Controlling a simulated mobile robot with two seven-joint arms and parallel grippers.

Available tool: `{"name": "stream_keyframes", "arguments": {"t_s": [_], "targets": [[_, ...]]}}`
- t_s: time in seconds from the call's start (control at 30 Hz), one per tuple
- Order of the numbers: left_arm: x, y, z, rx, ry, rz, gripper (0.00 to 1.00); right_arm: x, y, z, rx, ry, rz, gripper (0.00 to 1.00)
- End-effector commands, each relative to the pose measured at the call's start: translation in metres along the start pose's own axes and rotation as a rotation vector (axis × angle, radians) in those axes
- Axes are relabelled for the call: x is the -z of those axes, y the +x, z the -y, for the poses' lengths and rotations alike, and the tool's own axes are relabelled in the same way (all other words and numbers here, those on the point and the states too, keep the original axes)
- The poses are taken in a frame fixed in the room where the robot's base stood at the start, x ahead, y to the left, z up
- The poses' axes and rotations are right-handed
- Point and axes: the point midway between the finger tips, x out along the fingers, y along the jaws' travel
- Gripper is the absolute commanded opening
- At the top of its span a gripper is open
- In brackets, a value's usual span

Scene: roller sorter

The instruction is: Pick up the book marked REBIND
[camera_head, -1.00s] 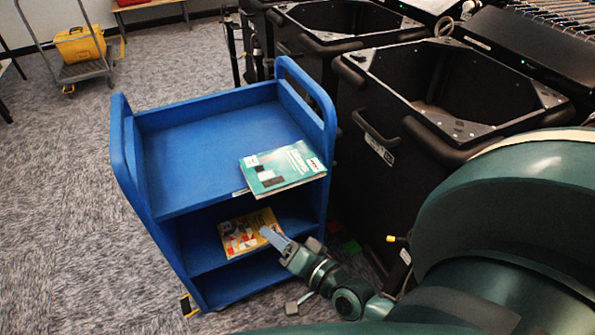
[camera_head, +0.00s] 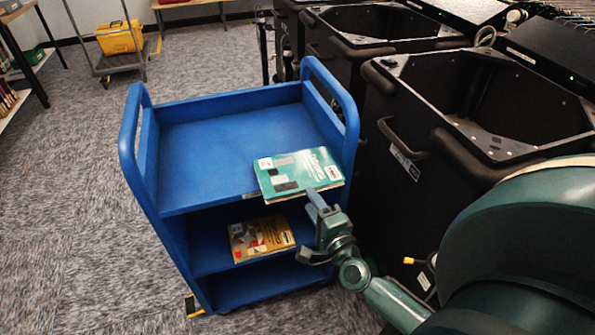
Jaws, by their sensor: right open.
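A teal book (camera_head: 297,171) with white and dark blocks on its cover lies flat on the top shelf of the blue cart, at its front right. A yellow-orange book (camera_head: 262,237) with a patterned cover lies on the shelf below. Small labels show on the covers, but I cannot read REBIND on either. My right gripper (camera_head: 318,199) is open and empty-looking at the front edge of the teal book. Its finger overlaps that edge in the picture; I cannot tell whether it touches. My left gripper is not in view.
The blue cart (camera_head: 225,147) has raised end handles, and the rest of its top shelf is bare. Black bins (camera_head: 452,140) stand close on its right. A grey trolley with a yellow case (camera_head: 119,38) stands at the back left. Carpet on the left is clear.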

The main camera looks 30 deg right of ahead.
Motion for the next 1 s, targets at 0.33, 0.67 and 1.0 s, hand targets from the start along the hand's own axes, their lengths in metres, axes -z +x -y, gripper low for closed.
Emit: {"name": "stream_keyframes", "arguments": {"t_s": [0.33,0.67,1.0], "targets": [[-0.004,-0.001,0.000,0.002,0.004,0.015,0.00,0.001,0.038,0.003,0.002,-0.001,0.001,0.44],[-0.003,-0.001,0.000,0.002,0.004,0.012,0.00,0.001,0.058,0.001,-0.001,-0.001,0.001,0.44],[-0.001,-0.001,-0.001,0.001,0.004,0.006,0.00,0.001,0.058,0.001,-0.001,-0.001,0.001,0.24]]}}
